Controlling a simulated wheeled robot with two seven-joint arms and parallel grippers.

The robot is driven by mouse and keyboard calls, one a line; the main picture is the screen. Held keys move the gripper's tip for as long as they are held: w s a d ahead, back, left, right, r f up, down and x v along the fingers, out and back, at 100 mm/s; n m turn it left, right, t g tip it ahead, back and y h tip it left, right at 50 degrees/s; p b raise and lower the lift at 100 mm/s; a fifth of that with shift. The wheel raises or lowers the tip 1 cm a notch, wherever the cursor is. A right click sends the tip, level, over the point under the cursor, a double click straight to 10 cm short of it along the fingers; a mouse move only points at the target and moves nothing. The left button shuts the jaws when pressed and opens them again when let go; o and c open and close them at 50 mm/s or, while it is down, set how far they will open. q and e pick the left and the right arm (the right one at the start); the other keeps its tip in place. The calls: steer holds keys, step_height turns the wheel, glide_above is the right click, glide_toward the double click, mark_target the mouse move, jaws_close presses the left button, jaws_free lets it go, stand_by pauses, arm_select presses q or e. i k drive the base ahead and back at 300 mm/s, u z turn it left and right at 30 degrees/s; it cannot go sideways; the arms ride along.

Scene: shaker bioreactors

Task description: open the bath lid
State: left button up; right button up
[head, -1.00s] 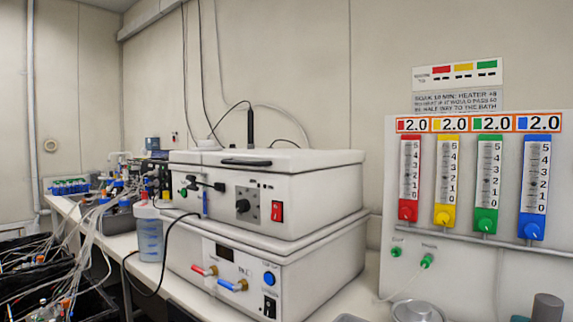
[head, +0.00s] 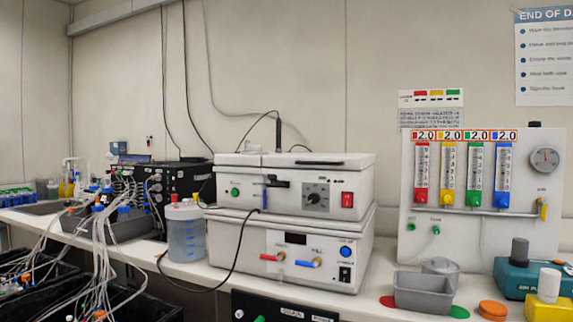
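The bath (head: 291,199) is a white box unit standing on a second white unit on the bench, near the middle of the head view. Its white lid (head: 240,159) lies flat and closed on top. A dark bar handle (head: 320,162) runs along the lid's front edge at the right. The bath's front has a black knob (head: 314,198), a red switch (head: 347,200) and a black latch-like part (head: 272,184). A black probe with a cable stands up at the lid's back. Neither of my grippers is in view.
A lower white unit (head: 285,240) with red and blue taps supports the bath. A bluish jug (head: 186,236) stands close at its left. A panel with coloured flow gauges (head: 462,175) and a grey bin (head: 424,292) are at the right. Cables and tubes crowd the left.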

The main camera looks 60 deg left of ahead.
mark_target(341, 162)
steer(key=u, duration=1.7)
